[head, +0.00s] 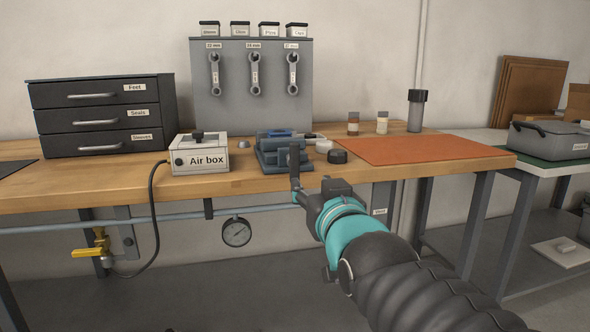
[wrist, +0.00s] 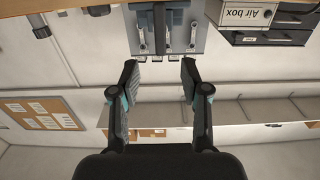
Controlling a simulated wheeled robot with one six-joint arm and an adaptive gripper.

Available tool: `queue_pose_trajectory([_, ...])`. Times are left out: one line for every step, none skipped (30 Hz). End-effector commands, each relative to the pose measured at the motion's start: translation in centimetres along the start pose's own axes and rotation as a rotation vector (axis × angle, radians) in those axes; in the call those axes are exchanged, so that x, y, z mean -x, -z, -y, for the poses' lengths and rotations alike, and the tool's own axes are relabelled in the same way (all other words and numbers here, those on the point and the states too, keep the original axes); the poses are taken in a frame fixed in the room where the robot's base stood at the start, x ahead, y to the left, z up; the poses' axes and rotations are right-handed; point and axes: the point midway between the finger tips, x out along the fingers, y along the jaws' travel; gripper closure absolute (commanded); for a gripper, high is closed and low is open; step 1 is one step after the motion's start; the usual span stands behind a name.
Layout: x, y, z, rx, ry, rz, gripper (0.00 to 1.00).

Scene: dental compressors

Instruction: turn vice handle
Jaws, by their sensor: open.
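The blue-grey vice (head: 268,152) sits at the front edge of the wooden bench, right of the air box. I cannot make out its handle; my gripper covers part of the vice's right side in the head view. My gripper (head: 295,158) is in front of the vice, its fingers pointing up and seen nearly edge-on. In the wrist view my gripper (wrist: 158,70) has its two fingers well apart, with nothing between them.
The air box (head: 200,155) stands left of the vice, its black hose hanging down. A black round piece (head: 337,157) and an orange mat (head: 425,150) lie to the right. A grey panel with wrenches (head: 252,105) stands behind. A pipe with a gauge (head: 236,232) runs below the bench edge.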

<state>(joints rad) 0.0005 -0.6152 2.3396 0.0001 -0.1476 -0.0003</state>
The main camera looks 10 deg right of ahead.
Motion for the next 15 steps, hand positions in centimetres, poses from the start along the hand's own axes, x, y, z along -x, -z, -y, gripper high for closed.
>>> queue_pose_trajectory([-0.3,0.1,0.0,0.0,0.0,-0.007,0.54])
queue_pose_trajectory([-0.4,0.2,0.0,0.0,0.0,-0.009,0.54])
queue_pose_trajectory([-0.7,0.2,0.0,0.0,0.0,-0.008,0.54])
queue_pose_trajectory([-1.0,0.2,0.0,0.0,0.0,-0.007,0.54])
queue_pose_trajectory([-1.3,0.2,0.0,0.0,0.0,-0.007,0.54])
queue_pose_trajectory([-1.8,0.2,0.0,0.0,0.0,-0.005,0.54])
queue_pose_trajectory([-2.2,0.2,0.0,0.0,0.0,-0.004,0.54])
queue_pose_trajectory([-2.6,0.2,0.0,0.0,0.001,-0.005,0.54])
queue_pose_trajectory([-3.1,0.1,0.0,0.0,0.001,-0.004,0.54])
queue_pose_trajectory([-3.6,0.2,0.0,0.0,0.001,-0.004,0.54])
queue_pose_trajectory([-4.0,0.2,0.0,0.0,0.001,-0.004,0.54])
queue_pose_trajectory([-4.6,0.2,0.0,0.0,0.001,-0.004,0.54])
queue_pose_trajectory([-5.0,0.2,0.0,0.0,0.001,-0.004,0.54])
queue_pose_trajectory([-5.5,0.2,0.0,0.0,0.001,-0.004,0.54])
queue_pose_trajectory([-6.0,0.2,0.0,0.0,0.001,-0.004,0.54])
